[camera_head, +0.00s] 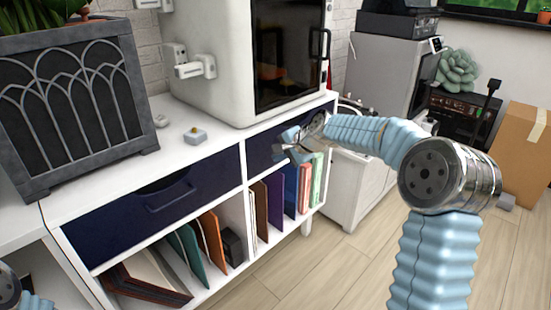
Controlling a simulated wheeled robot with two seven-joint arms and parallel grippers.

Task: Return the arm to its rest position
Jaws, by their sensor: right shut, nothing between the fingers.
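My right arm comes in from the right in a light blue ribbed sleeve, with a shiny metal joint. It reaches left across the picture, bent at that joint. My right gripper (284,146) is shut and empty. It appears in front of the right navy drawer (259,155) of the white cabinet, just above the folders. I cannot tell whether it touches the drawer front. Only a small piece of my left arm shows in the bottom left corner; its gripper is out of view.
The white cabinet (205,153) holds several folders (275,203) and a left navy drawer (150,200). A grey planter (75,115) and a large white machine (215,60) stand on top, with a small device (195,136) between them. A cardboard box (523,150) stands right. Wooden floor (320,270) is open below.

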